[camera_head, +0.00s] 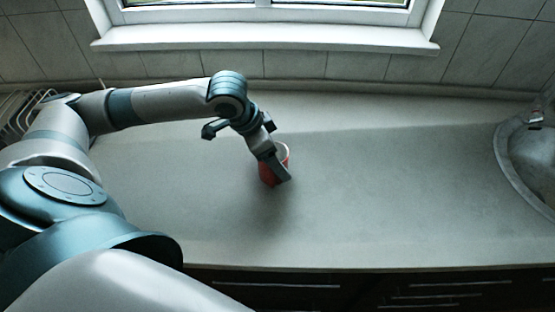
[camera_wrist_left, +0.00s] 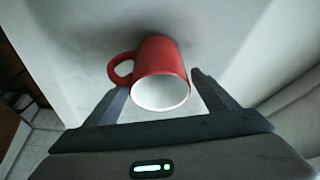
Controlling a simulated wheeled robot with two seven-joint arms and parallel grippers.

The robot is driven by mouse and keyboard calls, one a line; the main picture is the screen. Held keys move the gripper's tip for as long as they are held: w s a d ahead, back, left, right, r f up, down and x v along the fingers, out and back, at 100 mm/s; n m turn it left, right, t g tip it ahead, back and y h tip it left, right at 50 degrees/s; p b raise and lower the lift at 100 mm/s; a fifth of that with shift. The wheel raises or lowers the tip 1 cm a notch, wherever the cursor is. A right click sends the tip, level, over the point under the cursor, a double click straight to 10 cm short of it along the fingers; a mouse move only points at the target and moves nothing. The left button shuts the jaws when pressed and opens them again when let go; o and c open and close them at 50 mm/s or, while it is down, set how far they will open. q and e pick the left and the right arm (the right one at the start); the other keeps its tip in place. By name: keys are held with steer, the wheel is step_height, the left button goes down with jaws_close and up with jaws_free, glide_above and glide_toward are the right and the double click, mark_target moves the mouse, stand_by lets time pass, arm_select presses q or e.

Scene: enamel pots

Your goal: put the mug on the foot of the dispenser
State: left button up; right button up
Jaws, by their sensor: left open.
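A red mug (camera_head: 268,174) with a white inside stands on the grey countertop, near the middle of the head view. The left wrist view shows the same mug (camera_wrist_left: 160,58), its handle to the left and its white opening toward the camera. My left gripper (camera_head: 277,172) is at the mug and partly hides it in the head view. In the wrist view the open left gripper (camera_wrist_left: 160,95) has one finger on each side of the mug, with a gap by the right finger; contact on the handle side is unclear. No dispenser shows. My right gripper is not in view.
The grey countertop (camera_head: 400,190) is clear to the right of the mug. A round metal sink (camera_head: 520,165) lies at the far right. A wire rack (camera_head: 22,112) stands at the left behind my arm. The tiled wall and window sill (camera_head: 270,37) bound the back.

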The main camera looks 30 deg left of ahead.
arm_select(q)
steer(key=v, duration=0.9)
steer(key=shift+r, duration=0.45)
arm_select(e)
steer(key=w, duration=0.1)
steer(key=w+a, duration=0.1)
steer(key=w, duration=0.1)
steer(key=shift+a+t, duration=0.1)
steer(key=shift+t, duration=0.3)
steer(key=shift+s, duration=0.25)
